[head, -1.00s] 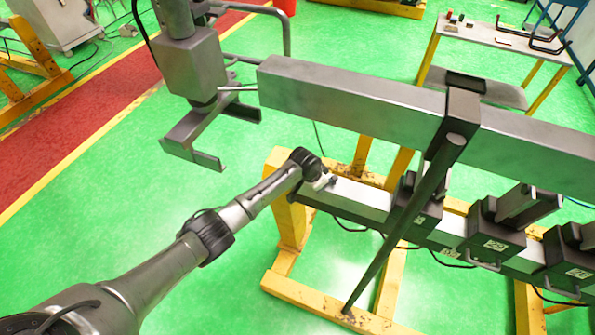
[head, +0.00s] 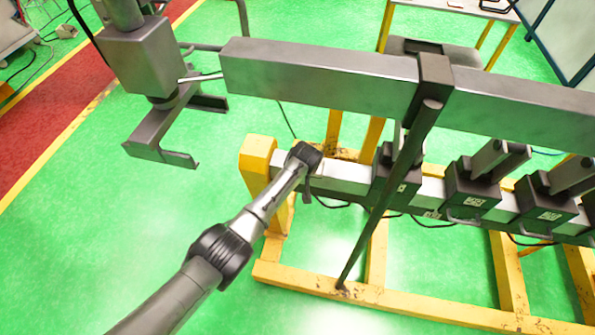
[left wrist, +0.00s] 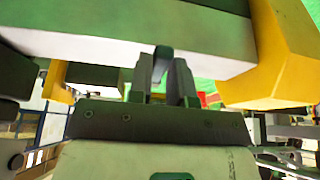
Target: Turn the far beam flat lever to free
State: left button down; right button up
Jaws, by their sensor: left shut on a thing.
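In the left wrist view, my left gripper (left wrist: 161,84) has its two fingers closed around a small dark flat lever (left wrist: 162,53), which stands up between them against the lower edge of a beam (left wrist: 110,38). In the head view my left arm reaches from the bottom to the left end of the lower beam (head: 345,171) on the yellow stand. Its wrist hides the fingers and most of the lever there. A narrow dark piece hangs just below the wrist; I cannot tell if it is the lever. My right gripper is not in view.
A long grey upper beam (head: 320,78) runs above and behind the wrist. A slanting dark bar (head: 385,205) stands right of my arm. Several dark clamp blocks (head: 472,187) sit along the lower beam. A grey bracket (head: 160,145) hangs at left. Green floor lies open left of the stand.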

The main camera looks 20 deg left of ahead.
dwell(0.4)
pick_arm(q)
jog(key=c, duration=1)
grip_release()
jog(key=shift+c, duration=0.2)
jog(key=shift+s+r, duration=0.15)
jog(key=shift+r, duration=0.3)
jog(key=p+v, duration=0.1)
jog(key=v, duration=1.1)
jog(key=shift+s+r, duration=0.15)
jog(key=shift+r, duration=0.25)
